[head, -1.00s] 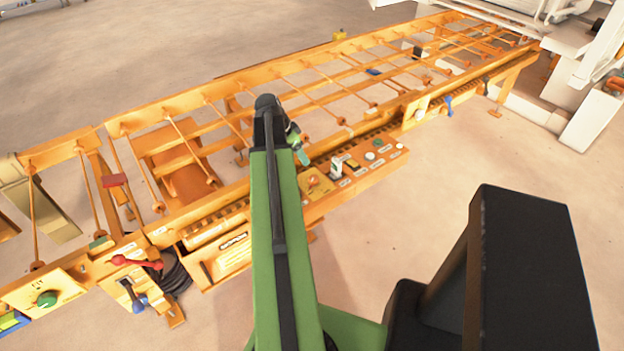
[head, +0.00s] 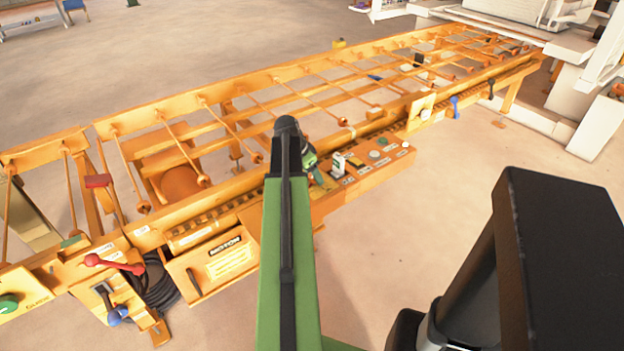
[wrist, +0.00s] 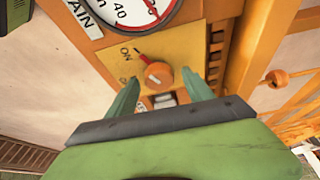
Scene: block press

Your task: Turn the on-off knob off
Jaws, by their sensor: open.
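In the head view my gripper (head: 312,166) shows only partly beside the end of my green arm, and the knob is hidden there.
A round white gauge (wrist: 120,8) sits just above the plate. In the head view, the orange control panel (head: 378,163) with buttons extends right of my arm along the orange roller frame (head: 225,92). A red-handled lever (head: 115,264) is at lower left. Open floor lies at right.

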